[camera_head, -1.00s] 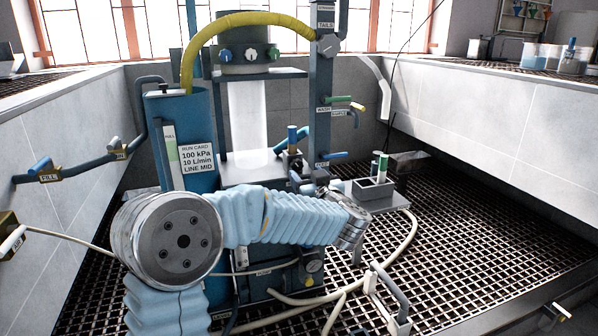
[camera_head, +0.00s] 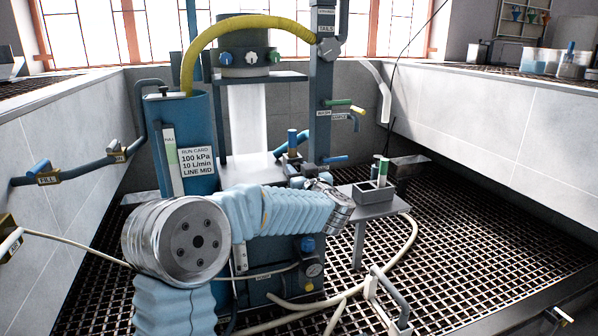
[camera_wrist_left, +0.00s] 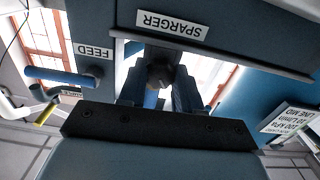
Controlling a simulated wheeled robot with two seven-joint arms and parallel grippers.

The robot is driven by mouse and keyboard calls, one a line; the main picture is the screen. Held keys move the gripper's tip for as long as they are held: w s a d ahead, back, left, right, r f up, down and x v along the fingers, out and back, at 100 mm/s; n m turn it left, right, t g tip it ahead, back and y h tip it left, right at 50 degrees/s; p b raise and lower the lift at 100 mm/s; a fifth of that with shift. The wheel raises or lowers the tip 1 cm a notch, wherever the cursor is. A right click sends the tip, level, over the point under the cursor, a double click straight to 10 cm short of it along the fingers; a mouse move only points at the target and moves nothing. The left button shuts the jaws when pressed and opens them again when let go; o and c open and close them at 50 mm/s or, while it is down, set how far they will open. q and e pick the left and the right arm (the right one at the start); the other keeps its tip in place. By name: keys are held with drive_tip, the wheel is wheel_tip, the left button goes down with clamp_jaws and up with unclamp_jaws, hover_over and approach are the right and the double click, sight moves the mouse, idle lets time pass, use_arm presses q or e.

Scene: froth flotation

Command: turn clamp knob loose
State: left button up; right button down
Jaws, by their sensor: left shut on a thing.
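My left arm crosses the head view from the lower left in a pale blue sleeve. Its gripper (camera_head: 312,184) is at the front of the blue flotation machine, below the post and close to the deck. In the left wrist view my left gripper (camera_wrist_left: 160,92) is shut on a small dark knob (camera_wrist_left: 160,72), which shows between the fingers just below the SPARGER label (camera_wrist_left: 172,24). The head view does not show the knob clearly, as the gripper and wrist hide it. Its turn angle cannot be told. My right gripper is not in view.
A FEED valve with a blue handle (camera_wrist_left: 58,76) is close beside the gripper. A small stand (camera_head: 374,205) with a green-topped item is to the right. A yellow hose (camera_head: 250,20) arches above. A pale hose (camera_head: 405,245) lies on the open grating (camera_head: 480,230).

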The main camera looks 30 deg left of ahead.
use_arm(q)
drive_tip(key=shift+c, duration=0.5)
drive_tip(key=n, duration=0.4)
drive_tip(key=shift+f+b, duration=0.1)
drive_tip(key=shift+b, duration=0.3)
drive_tip(key=shift+n, duration=0.9)
drive_tip(key=o, duration=1)
drive_tip(key=shift+o, duration=0.2)
